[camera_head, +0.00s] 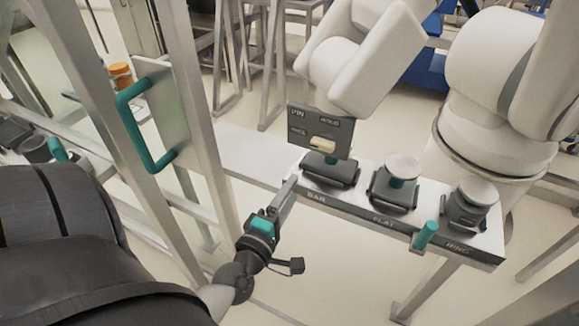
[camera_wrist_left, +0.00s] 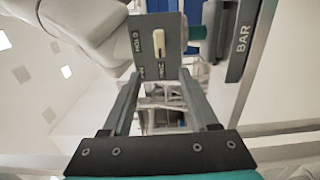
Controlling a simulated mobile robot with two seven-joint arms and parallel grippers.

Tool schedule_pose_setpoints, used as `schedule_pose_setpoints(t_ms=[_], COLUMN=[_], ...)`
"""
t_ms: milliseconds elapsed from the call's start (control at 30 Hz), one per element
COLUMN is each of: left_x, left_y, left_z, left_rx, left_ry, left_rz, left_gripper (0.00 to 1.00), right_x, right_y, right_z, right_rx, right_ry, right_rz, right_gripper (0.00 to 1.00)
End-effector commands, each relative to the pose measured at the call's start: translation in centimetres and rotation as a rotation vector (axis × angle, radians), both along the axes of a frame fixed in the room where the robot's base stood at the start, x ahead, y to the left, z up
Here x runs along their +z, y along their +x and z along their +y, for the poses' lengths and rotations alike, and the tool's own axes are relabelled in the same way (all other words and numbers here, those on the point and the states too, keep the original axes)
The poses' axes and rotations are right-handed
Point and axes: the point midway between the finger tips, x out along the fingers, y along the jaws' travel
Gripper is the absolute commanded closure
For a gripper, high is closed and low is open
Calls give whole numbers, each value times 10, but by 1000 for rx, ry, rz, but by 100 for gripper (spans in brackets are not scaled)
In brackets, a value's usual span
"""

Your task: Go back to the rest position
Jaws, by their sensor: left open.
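My left gripper (camera_head: 289,184) reaches in from the lower left, in front of the bench (camera_head: 250,155). Its two fingers also show in the left wrist view (camera_wrist_left: 160,76), spread apart, with nothing gripped between them. A dark plate (camera_head: 320,132) marked PIN, with a cream tab, stands just beyond the fingertips; in the left wrist view the plate (camera_wrist_left: 158,45) shows between and beyond the fingers. I cannot tell whether a finger touches it. My right gripper is not in view.
Dark stations marked BAR (camera_head: 328,171), FLAT (camera_head: 393,190) and RING (camera_head: 468,207) line the bench. A teal peg (camera_head: 425,236) stands at its front edge. A metal frame with a teal handle (camera_head: 128,130) rises at left. A white robot arm (camera_head: 365,60) hangs over the bench.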

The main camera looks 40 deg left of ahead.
Motion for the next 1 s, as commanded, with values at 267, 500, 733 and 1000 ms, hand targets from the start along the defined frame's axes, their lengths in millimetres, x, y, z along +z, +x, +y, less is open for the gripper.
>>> schedule_pose_setpoints(t_ms=[267, 500, 733, 1000], left_x=[0, 0, -40, -202], left_y=[-1, -1, -2, -38], left_z=[0, 0, -10, -54], left_rx=[0, 0, -37, -288], left_ry=[0, 0, 88, 474], left_rz=[0, 0, 102, 519], left_gripper=[40, 40, 40, 40], right_x=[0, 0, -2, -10], right_y=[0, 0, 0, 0], right_z=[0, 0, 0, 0], right_rx=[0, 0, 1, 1], right_ry=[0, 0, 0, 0], right_rz=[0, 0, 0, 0], right_gripper=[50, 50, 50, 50])
